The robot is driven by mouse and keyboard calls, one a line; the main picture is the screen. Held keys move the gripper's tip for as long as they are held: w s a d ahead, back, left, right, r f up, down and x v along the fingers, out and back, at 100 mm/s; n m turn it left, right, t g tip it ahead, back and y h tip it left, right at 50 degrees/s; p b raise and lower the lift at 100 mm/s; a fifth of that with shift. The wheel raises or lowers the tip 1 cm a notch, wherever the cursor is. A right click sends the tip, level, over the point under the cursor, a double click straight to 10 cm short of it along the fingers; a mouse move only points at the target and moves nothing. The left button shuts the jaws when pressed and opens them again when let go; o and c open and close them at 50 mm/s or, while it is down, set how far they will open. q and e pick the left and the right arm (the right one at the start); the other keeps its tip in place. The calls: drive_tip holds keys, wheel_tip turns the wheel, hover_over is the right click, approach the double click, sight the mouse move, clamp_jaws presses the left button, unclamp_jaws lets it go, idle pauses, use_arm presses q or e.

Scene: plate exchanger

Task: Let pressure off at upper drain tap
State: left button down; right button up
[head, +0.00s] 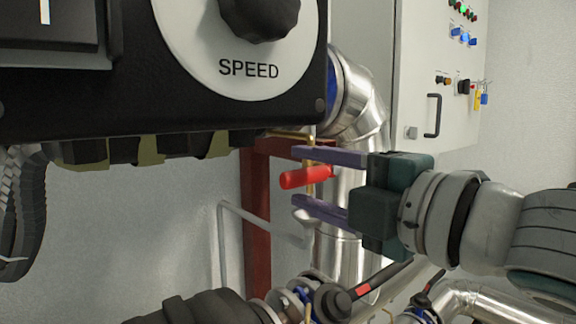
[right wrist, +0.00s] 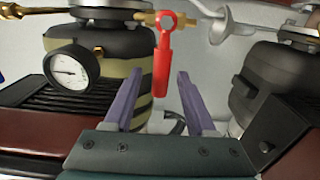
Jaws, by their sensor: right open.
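The upper drain tap is a brass fitting with a red lever handle (head: 305,178). In the right wrist view the red handle (right wrist: 161,72) hangs down from the brass tap body (right wrist: 165,18). My right gripper (head: 296,177) comes in from the right with its purple fingers apart, one above and one below the handle in the head view. In the right wrist view my right gripper (right wrist: 161,76) shows the handle between the fingertips, with gaps on both sides. I cannot tell how deep the handle lies between the fingers. My left gripper is not in view.
A black box with a SPEED dial (head: 248,70) fills the upper left. A silver pipe (head: 362,100) runs behind my right gripper, beside a dark red post (head: 257,220). A grey cabinet (head: 430,70) stands at the right. A pressure gauge (right wrist: 72,70) sits left of the tap.

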drive_tip(key=shift+x, duration=0.9)
clamp_jaws()
idle(0.9)
